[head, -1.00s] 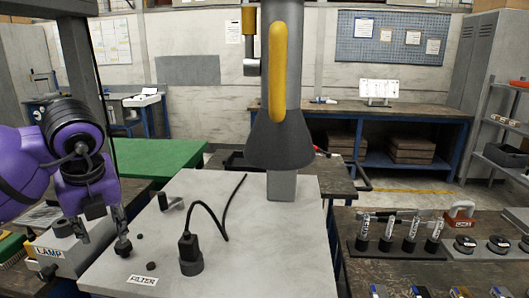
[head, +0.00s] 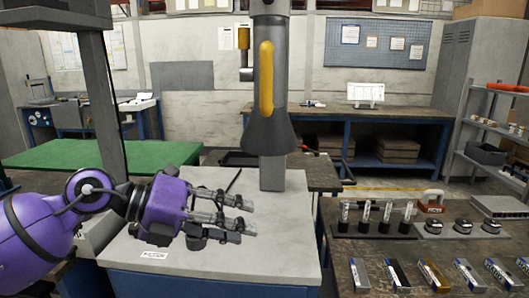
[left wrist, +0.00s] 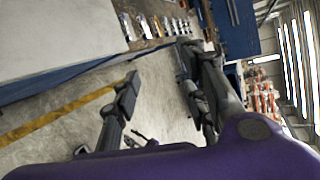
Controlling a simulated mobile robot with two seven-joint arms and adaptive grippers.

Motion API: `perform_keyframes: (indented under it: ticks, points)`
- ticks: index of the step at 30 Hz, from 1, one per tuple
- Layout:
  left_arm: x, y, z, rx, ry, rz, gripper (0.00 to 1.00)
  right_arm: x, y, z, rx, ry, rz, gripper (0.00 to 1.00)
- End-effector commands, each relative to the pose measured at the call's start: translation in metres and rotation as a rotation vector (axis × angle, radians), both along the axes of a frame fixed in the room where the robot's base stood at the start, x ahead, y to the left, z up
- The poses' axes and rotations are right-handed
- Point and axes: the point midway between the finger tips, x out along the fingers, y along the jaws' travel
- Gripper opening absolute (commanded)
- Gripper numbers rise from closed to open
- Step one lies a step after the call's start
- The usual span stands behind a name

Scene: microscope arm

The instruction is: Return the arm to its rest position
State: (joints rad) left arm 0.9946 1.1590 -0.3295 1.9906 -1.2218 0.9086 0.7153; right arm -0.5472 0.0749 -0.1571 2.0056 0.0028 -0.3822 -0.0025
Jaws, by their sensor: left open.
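The microscope arm is a dark grey column (head: 277,120) with a yellow handle (head: 266,78) on its front. It flares to a wide cone above a grey block (head: 272,172) at the back of the pale bench top (head: 270,255). My left gripper (head: 248,222) is open and empty, pointing right over the middle of the bench top, in front of and below the column. It also shows in the left wrist view (left wrist: 165,88), with its fingers spread and nothing between them. It hides part of the bench top and its fittings. My right gripper is not in view.
A FILTER label (head: 154,255) lies on the bench top's front left. A dark table (head: 440,255) on the right holds a rack of vials (head: 375,222) and several small items. A green table (head: 70,158) stands at the left. The bench top's right part is clear.

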Motion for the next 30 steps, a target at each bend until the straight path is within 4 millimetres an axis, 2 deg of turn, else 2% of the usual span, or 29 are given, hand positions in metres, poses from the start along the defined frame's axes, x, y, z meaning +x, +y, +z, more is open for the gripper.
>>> perform_keyframes:
  ticks: [1,3,5,7,8,11,12,14,15,17,18,20,21,23,24,26,27,30]
  points:
    - [-0.004,-0.016,0.007,-0.178,0.031,0.009,0.40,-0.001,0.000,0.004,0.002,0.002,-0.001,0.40]
    - [0.002,-0.023,0.017,-0.427,0.076,0.080,0.40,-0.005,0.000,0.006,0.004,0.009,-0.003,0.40]
    - [0.012,-0.016,0.016,-0.609,0.129,0.185,0.40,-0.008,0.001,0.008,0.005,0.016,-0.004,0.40]
    - [0.027,0.004,0.000,-0.780,0.205,0.343,0.40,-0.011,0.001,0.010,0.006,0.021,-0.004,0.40]
    - [0.032,0.015,-0.011,-0.840,0.242,0.420,0.40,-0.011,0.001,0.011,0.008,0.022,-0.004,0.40]
    - [0.041,0.053,-0.069,-0.989,0.386,0.692,0.40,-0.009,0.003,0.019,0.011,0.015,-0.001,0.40]
    - [0.039,0.069,-0.096,-1.028,0.447,0.798,0.40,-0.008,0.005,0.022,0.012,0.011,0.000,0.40]
    - [0.030,0.088,-0.137,-1.065,0.535,0.944,0.40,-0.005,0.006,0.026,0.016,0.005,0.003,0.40]
    - [0.021,0.099,-0.165,-1.082,0.595,1.033,0.40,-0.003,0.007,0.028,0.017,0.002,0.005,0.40]
    - [0.002,0.112,-0.205,-1.099,0.687,1.161,0.40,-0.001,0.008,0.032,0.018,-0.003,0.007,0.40]
    - [-0.013,0.120,-0.231,-1.108,0.748,1.243,0.40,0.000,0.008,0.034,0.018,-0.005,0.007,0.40]
    - [-0.039,0.129,-0.269,-1.115,0.840,1.357,0.40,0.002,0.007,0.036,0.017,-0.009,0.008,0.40]
    - [-0.058,0.133,-0.292,-1.119,0.902,1.428,0.40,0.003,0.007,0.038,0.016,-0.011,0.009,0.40]
    - [-0.092,0.137,-0.324,-1.124,0.996,1.532,0.40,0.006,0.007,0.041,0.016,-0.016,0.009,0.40]
    - [-0.115,0.139,-0.344,-1.130,1.059,1.597,0.40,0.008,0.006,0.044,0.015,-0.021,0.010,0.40]
    - [-0.153,0.138,-0.370,-1.146,1.155,1.689,0.40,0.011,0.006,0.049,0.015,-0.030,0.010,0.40]
    - [-0.178,0.138,-0.385,-1.161,1.214,1.744,0.40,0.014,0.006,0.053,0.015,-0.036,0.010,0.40]
    - [-0.239,0.136,-0.410,-1.206,1.320,1.862,0.40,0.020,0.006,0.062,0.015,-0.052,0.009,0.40]
